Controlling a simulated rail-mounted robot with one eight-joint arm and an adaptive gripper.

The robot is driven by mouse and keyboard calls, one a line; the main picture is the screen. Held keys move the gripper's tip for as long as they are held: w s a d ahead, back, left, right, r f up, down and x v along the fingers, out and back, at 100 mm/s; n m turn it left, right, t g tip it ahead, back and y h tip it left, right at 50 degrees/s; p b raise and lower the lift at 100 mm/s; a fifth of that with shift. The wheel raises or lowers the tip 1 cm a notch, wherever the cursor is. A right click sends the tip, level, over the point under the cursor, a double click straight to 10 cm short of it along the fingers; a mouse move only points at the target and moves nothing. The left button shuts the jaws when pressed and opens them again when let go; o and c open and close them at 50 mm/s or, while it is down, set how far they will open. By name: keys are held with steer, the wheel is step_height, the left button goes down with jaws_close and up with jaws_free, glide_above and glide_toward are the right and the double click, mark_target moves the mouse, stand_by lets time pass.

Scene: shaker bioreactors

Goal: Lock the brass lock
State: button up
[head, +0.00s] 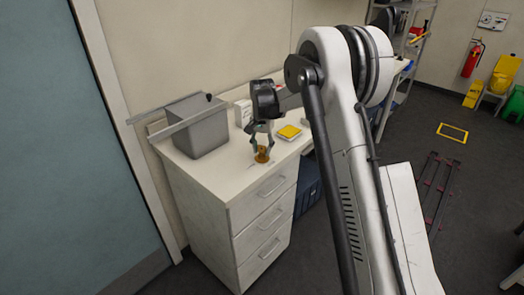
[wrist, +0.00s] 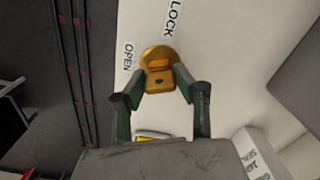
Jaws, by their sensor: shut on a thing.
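The brass lock (wrist: 155,53) is a round golden disc with a raised block on the white counter top. It shows small in the head view (head: 262,158), near the counter's front edge. In the wrist view the label OPEN (wrist: 128,54) lies to its left, and the label LOCK (wrist: 175,17) lies above it and to the right. My gripper (head: 262,148) points down over the lock. In the wrist view its two green fingers (wrist: 160,82) are on either side of the raised block and shut on it. The finger contact is partly hidden.
A grey bin (head: 196,128) stands on the white drawer unit (head: 262,222), left of my gripper. A yellow-topped item (head: 289,132) lies to the right, with a white box (head: 243,112) behind. A wall is at the back; floor is open in front.

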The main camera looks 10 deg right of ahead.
stand_by(0.3)
steer(key=n+b, duration=0.1)
steer(key=n, duration=0.1)
steer(key=shift+f+n, duration=0.15)
steer(key=shift+n, duration=0.15)
steer(key=shift+n+b, duration=0.45)
steer(key=shift+n, duration=0.75)
steer(key=shift+n+b, duration=0.5)
steer(key=shift+n, duration=0.5)
steer(key=shift+n+b, duration=0.3)
steer(key=shift+n, duration=1.1)
